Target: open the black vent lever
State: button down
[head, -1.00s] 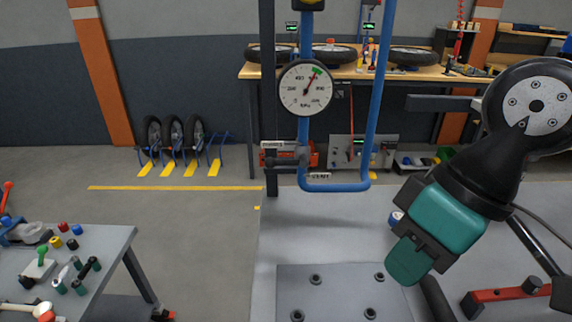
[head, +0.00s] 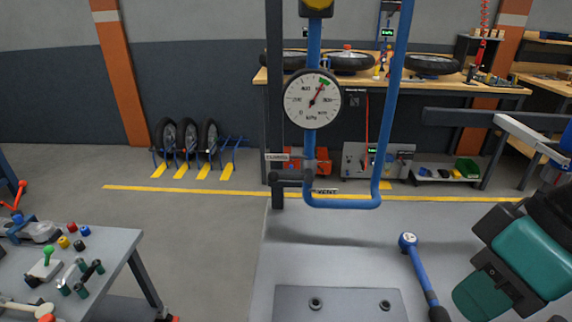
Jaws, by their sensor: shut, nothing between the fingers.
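The black vent lever (head: 293,178) shows as a short dark bar at the foot of the blue pipe (head: 311,140), next to the dark post. A small VENT label (head: 325,191) sits just to its right and a second label (head: 277,157) is above its left end. Its turned position is hard to tell at this size. A round gauge (head: 312,99) is above it, its needle near a green mark. My gripper (head: 478,302), with green fingers, is shut and empty at the lower right, well apart from the lever.
A plate with bolts (head: 350,305) is at the front. A side table (head: 110,246) with small parts stands left. A workbench (head: 490,88) is behind.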

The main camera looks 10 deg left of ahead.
aim_at(273, 176)
jog(key=k, duration=1)
jog(key=u, duration=0.55)
jog(key=i, duration=1)
